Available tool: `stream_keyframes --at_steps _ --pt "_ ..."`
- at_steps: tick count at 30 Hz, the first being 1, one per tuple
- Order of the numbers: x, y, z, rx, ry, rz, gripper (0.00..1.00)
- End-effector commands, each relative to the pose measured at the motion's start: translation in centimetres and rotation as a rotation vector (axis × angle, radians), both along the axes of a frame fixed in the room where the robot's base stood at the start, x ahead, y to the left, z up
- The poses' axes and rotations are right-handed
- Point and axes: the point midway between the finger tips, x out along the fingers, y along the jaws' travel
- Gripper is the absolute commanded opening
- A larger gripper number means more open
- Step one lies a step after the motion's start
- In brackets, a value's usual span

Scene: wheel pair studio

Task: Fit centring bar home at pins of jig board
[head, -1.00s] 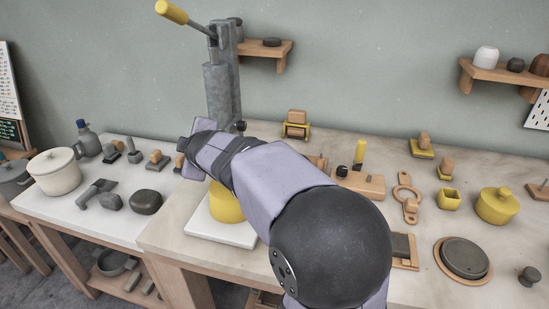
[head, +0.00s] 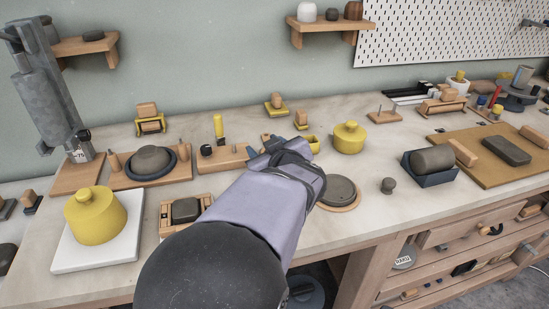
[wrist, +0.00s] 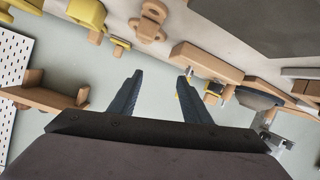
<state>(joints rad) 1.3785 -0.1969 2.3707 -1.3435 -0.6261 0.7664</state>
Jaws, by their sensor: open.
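A wooden bar with rounded, holed parts (wrist: 150,22), which looks like the centring bar, lies flat on the bench. In the wrist view my gripper (wrist: 158,78) is open and empty, apart from the bar. A wooden board with two upright pins (head: 126,181) stands at left with a dark bowl (head: 151,160) between the pins. A smaller two-pin board (head: 383,116) lies at the back right. I cannot tell which is the jig board.
A dark disc (head: 337,190) lies in front. A wooden rest with a yellow rod (head: 222,155) is at left.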

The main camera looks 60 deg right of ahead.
Motion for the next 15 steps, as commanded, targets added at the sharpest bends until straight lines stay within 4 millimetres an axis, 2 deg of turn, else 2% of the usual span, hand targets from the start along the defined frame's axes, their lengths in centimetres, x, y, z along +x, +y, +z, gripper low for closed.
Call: stream_keyframes --at_steps 1,6,10,15 --pt "-2.1 -0.2 -0.7 0.036 -0.025 -0.041 0.44" --pt "-6.1 0.4 -2.2 0.144 -0.100 -0.120 0.44" --pt "-7.5 0.8 -2.8 0.188 -0.132 -0.150 0.44" --pt "-7.9 1.0 -3.0 0.205 -0.145 -0.159 0.44"
